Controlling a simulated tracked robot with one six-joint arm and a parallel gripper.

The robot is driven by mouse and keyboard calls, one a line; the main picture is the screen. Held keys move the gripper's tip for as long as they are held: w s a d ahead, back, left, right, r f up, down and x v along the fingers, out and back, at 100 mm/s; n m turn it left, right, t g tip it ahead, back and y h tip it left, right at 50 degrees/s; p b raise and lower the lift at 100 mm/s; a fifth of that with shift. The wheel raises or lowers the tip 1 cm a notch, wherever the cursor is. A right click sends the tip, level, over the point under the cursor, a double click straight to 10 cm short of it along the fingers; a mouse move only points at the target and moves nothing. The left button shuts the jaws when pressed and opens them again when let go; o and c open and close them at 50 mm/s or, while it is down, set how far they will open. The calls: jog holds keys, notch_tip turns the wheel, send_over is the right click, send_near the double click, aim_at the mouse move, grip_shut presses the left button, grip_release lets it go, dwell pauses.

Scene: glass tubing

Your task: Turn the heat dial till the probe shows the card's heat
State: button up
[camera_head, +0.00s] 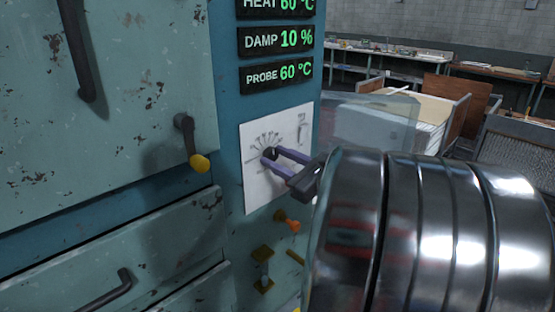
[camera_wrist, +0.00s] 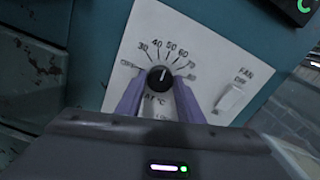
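In the head view the gripper (camera_head: 271,155) reaches the dial from the right. The probe readout (camera_head: 275,74) shows 60 °C. The heat readout (camera_head: 279,6) above, cut off at the top, also shows 60 °C. I see no card in either view.
The damp readout (camera_head: 278,40) shows 10 %. A fan switch (camera_wrist: 230,98) is right of the dial. Benches stand behind.

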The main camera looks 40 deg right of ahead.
jog(key=c, duration=0.6)
jog(key=shift+o, duration=0.2)
jog(key=shift+m, duration=2.5)
jog(key=o, duration=1)
jog(key=shift+o, duration=0.2)
jog(key=shift+s, duration=0.1)
